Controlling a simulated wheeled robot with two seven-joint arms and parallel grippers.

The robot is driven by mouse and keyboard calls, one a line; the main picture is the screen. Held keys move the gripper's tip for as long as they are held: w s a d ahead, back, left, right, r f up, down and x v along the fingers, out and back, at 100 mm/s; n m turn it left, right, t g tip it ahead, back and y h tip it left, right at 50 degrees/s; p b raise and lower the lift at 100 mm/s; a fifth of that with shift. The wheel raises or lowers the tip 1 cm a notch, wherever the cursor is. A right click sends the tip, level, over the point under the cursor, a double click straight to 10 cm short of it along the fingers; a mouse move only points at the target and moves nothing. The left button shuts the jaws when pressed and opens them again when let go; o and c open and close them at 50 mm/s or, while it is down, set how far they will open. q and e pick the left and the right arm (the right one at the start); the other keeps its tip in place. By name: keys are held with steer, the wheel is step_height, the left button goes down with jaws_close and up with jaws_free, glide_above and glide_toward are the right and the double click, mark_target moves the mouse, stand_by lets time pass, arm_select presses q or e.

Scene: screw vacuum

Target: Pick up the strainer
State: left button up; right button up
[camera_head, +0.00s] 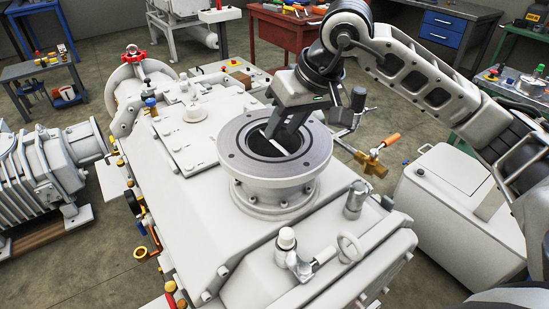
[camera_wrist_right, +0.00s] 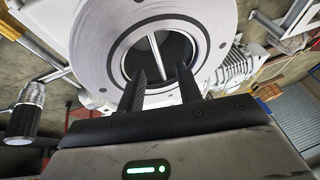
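The round grey flange (camera_head: 232,158) stands on top of the large white vacuum pump housing, with a dark opening in its middle. A thin pale bar (camera_head: 275,142) shows inside the opening; it also crosses the hole in the right wrist view (camera_wrist_right: 155,48). It looks like part of the strainer, whose body is hidden in the dark port. My right gripper (camera_head: 284,142) is at the opening, reaching down from above. My left gripper is not in view.
The white pump housing (camera_head: 180,160) fills the middle, with a valve (camera_head: 290,245) at the front and an orange-handled tap (camera_head: 375,155) right of the flange. A red workbench (camera_head: 280,30) and a blue drawer cabinet (camera_head: 443,30) stand behind. Floor shows at the left.

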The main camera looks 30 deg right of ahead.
mark_target(275, 142)
steer(key=x, duration=0.4)
steer(key=shift+w+f+p, duration=0.1)
steer(key=shift+f+p, duration=0.1)
steer(key=shift+p, duration=0.15)
jaws_close()
steer(key=shift+r, duration=0.1)
steer(key=shift+r, duration=0.1)
